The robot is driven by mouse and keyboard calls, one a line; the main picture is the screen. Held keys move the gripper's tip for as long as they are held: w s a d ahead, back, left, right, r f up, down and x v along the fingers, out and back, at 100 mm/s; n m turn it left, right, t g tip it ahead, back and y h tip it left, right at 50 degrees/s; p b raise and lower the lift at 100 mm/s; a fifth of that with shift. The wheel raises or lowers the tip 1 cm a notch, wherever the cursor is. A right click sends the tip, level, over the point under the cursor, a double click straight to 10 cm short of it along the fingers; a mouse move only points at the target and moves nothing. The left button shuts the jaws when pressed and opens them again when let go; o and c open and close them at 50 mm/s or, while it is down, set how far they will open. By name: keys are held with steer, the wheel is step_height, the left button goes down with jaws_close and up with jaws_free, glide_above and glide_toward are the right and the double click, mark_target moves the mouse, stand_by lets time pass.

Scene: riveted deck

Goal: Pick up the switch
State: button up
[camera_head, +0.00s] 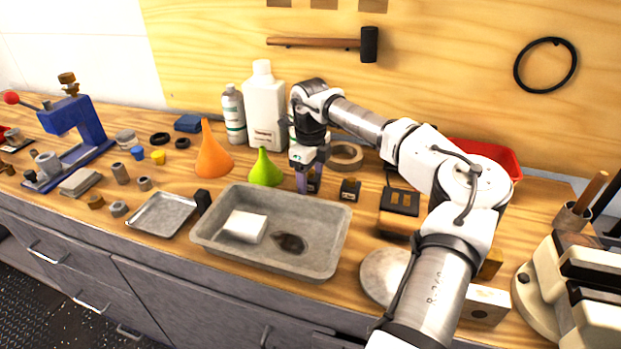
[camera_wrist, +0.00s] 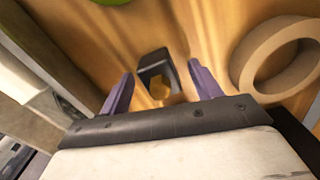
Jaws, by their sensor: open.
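A small black block with a brass-yellow patch, which looks like the switch (camera_wrist: 154,66), lies between my fingers in the wrist view. In the head view a dark block (camera_head: 314,184) shows beside the fingers, partly hidden by them. My gripper (camera_head: 305,182) points down at the bench behind the grey tray. In the wrist view its two purple fingers (camera_wrist: 160,88) are apart, one on each side of the block, and no contact shows. A similar black and brass block (camera_head: 349,189) stands just to the right in the head view.
The grey tray (camera_head: 215,253) is in front of my gripper, the green funnel (camera_head: 266,172) to its left. A tape roll (camera_head: 346,156) lies behind right, also in the wrist view (camera_wrist: 246,68). White bottle (camera_head: 264,110) stands behind. A dark box (camera_head: 400,201) is farther right.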

mark_target(311, 171)
steer(key=shift+f, duration=0.2)
steer(key=c, duration=1.2)
steer(key=shift+r, duration=0.1)
step_height(311, 171, up, 20)
steer(key=shift+d+b, duration=0.1)
steer(key=shift+b, duration=0.75)
